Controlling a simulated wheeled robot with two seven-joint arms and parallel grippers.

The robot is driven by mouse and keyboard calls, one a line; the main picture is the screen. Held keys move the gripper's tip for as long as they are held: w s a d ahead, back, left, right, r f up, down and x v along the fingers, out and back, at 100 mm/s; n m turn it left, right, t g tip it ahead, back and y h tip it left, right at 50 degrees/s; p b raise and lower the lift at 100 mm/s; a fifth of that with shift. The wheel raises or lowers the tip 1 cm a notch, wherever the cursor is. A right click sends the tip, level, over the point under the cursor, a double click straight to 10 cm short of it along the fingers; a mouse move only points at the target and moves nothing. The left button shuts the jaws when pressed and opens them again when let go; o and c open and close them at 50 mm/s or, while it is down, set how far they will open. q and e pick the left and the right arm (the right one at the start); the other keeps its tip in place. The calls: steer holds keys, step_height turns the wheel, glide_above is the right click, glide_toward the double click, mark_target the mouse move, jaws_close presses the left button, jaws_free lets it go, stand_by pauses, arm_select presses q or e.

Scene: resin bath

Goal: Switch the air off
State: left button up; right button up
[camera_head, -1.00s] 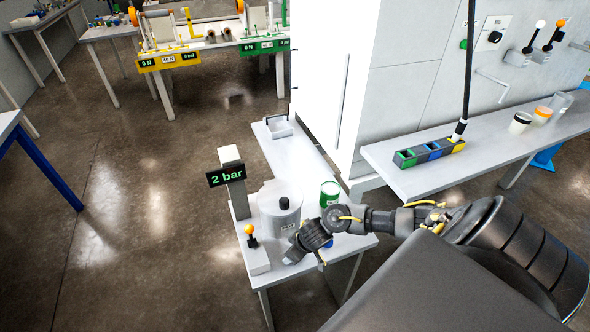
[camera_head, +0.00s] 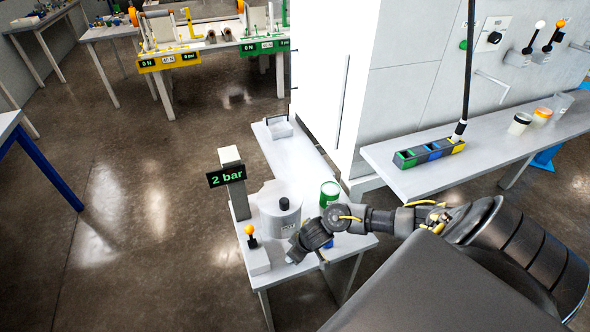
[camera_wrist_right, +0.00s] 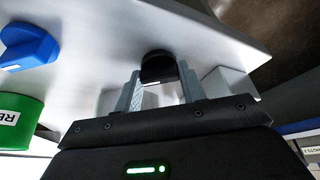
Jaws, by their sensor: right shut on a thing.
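My right gripper (camera_wrist_right: 158,84) is shut on a black knob (camera_wrist_right: 156,66) with a white mark, one finger on each side of it. In the head view the right gripper (camera_head: 290,259) is low at the front edge of the small grey table, where the knob is hidden. A display reading "2 bar" (camera_head: 227,176) stands on a post at the table's left. A lever with an orange ball (camera_head: 250,229) stands upright on a pale block (camera_head: 257,258) left of the gripper. My left gripper is not in view.
A grey pot (camera_head: 275,214) with a black top knob and a green can (camera_head: 329,193) stand behind the gripper. A blue knob (camera_wrist_right: 28,45) is near the green can (camera_wrist_right: 18,118) in the wrist view. A shelf (camera_head: 400,178) with coloured bins is at right.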

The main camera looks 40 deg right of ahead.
steer(key=shift+d+n+y+p, duration=0.1)
steer(key=shift+n+y+p, duration=0.25)
steer(key=shift+n, duration=0.75)
steer(key=n+y, duration=0.1)
steer(key=n, duration=0.1)
steer(key=shift+w+d+n+g, duration=0.1)
steer(key=shift+n+g, duration=0.3)
steer(key=shift+w+n+g+y+b, duration=0.1)
steer(key=shift+n+g+y+b, duration=0.25)
steer(key=shift+n, duration=0.85)
steer(key=shift+n+g+y+b, duration=0.3)
steer(key=shift+n+g+b, duration=0.35)
steer(key=shift+n, duration=1.35)
steer(key=o, duration=1)
steer(key=b+v, duration=0.1)
steer(key=v, duration=0.9)
steer(key=shift+d+r, duration=0.2)
steer(key=shift+r, duration=0.2)
